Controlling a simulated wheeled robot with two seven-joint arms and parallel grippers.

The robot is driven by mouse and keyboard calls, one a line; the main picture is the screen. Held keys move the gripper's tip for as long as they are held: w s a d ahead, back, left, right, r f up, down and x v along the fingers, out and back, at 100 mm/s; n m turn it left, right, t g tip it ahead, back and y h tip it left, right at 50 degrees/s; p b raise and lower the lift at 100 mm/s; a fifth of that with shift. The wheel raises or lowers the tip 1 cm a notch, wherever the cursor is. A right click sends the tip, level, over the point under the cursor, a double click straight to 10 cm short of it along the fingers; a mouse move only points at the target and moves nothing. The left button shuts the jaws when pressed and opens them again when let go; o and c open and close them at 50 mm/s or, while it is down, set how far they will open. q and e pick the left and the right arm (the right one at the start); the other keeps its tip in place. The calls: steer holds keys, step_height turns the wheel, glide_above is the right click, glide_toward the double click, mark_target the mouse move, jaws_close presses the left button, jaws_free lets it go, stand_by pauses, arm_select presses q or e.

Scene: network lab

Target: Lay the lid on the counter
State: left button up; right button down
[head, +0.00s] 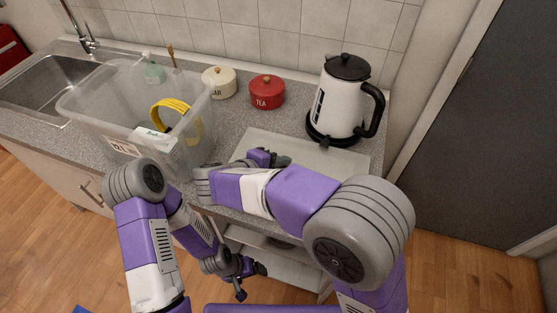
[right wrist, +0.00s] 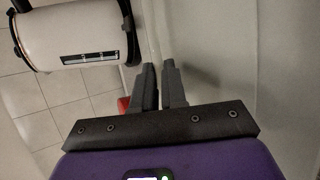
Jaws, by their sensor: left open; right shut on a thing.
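The lid (head: 325,155) is a pale, translucent flat panel over the counter (head: 232,118), in front of the kettle. My right gripper (head: 268,157) is shut on its left part. In the right wrist view the lid (right wrist: 220,55) is a broad pale sheet, and the fingers (right wrist: 160,88) close on its edge. Whether the lid touches the counter I cannot tell. Part of it is hidden behind my right arm. My left gripper (head: 250,278) is open and empty, low in front of the counter.
A clear bin (head: 85,108) holding a yellow coil (head: 172,106) and a white box stands left on the counter. A white kettle (head: 342,100), a red tea tin (head: 267,92) and a cream tin (head: 219,82) stand behind. The sink (head: 45,82) is far left. Open shelves lie below the counter.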

steer(key=shift+s+d, duration=0.1)
steer(key=shift+s, duration=0.1)
steer(key=c, duration=1.6)
jaws_free()
steer(key=shift+f, duration=0.1)
steer(key=o, duration=0.4)
steer(key=shift+s+a+r, duration=0.1)
steer(key=shift+a+r, duration=0.1)
steer(key=shift+r, duration=0.05)
steer(key=p+v, duration=0.3)
steer(key=v, duration=0.8)
steer(key=shift+s+a+r, duration=0.1)
steer(key=shift+s+a, duration=0.1)
